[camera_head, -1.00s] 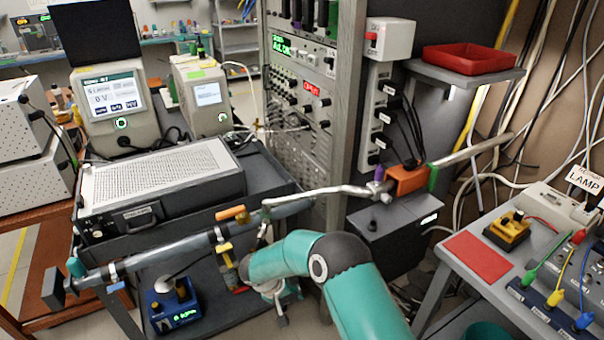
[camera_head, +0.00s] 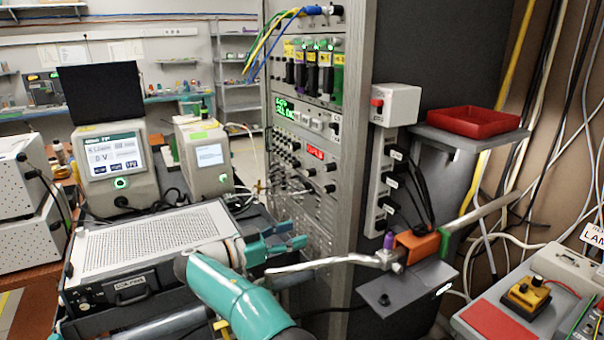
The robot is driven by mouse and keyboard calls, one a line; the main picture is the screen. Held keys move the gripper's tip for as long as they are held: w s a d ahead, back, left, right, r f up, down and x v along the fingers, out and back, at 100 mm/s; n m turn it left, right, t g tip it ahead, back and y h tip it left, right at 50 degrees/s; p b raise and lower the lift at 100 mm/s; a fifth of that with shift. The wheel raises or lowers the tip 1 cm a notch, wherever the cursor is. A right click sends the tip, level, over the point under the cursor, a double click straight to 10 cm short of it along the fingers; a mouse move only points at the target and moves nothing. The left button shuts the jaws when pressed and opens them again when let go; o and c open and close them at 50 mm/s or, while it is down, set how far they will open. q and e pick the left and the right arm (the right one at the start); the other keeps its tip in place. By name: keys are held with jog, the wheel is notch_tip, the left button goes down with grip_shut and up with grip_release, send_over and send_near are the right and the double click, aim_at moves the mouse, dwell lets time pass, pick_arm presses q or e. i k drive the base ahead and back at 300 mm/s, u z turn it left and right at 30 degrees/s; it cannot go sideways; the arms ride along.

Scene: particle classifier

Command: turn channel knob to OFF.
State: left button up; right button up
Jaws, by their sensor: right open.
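The tall grey equipment rack (camera_head: 352,170) stands in the middle, its front panels facing left. I cannot tell which one is the channel knob, and the OFF marks are too small to read. My right gripper (camera_head: 298,236) has teal fingers, is open and empty, and points right toward the lower part of the rack front, below the knobs. It appears apart from the panel. My left gripper is not in view.
A metal pipe with an orange clamp (camera_head: 417,245) crosses at the rack's lower right. A grey instrument (camera_head: 160,245) lies on the left cart. Cables (camera_head: 270,38) hang at the rack's top. A red tray (camera_head: 472,121) sits on a shelf at right.

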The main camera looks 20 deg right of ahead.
aim_at(311, 172)
jog(key=i, duration=0.85)
